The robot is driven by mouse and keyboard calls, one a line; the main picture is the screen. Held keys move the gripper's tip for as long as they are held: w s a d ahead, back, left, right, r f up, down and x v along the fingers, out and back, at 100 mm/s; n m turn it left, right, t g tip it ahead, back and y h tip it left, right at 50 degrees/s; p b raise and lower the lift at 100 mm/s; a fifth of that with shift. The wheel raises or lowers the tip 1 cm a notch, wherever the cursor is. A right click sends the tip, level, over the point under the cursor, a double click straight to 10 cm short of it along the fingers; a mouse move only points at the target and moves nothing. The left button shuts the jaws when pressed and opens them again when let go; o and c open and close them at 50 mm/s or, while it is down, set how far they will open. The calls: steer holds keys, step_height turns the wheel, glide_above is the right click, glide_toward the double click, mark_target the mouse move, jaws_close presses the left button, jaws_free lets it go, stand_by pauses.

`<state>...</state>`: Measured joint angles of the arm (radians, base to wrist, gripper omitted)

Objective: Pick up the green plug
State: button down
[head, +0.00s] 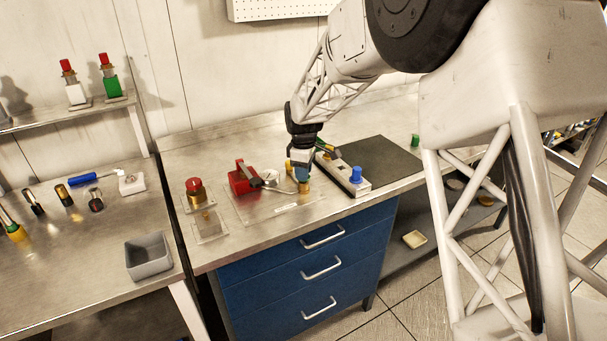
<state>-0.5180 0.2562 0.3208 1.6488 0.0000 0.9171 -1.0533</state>
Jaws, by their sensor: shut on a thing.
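A small green cylinder (415,140), which looks like the green plug, stands at the back right of the steel bench, beyond the dark mat. My gripper (303,179) is well to its left, pointing down over the clear plate at the bench's front. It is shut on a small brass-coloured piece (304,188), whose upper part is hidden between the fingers. I cannot tell whether this piece still touches the plate. Another green-and-yellow thing (324,147) lies just behind my gripper, partly hidden.
A grey block with a blue knob (355,174) stands close right of my gripper. A red device with a lever (242,178) is to its left. The dark mat (377,160) is bare. A grey bin (149,257) sits on the left bench.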

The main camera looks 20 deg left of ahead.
step_height(320, 180, up, 2)
steer(key=shift+r, duration=0.2)
steer(key=s+d, duration=0.4)
steer(key=s, duration=0.3)
steer(key=s+d+r, duration=0.1)
steer(key=s+d, duration=0.2)
steer(key=s, duration=0.4)
steer(key=shift+d+r, duration=0.2)
steer(key=shift+d, duration=0.2)
steer(key=c, duration=1.4)
jaws_free()
jaws_close()
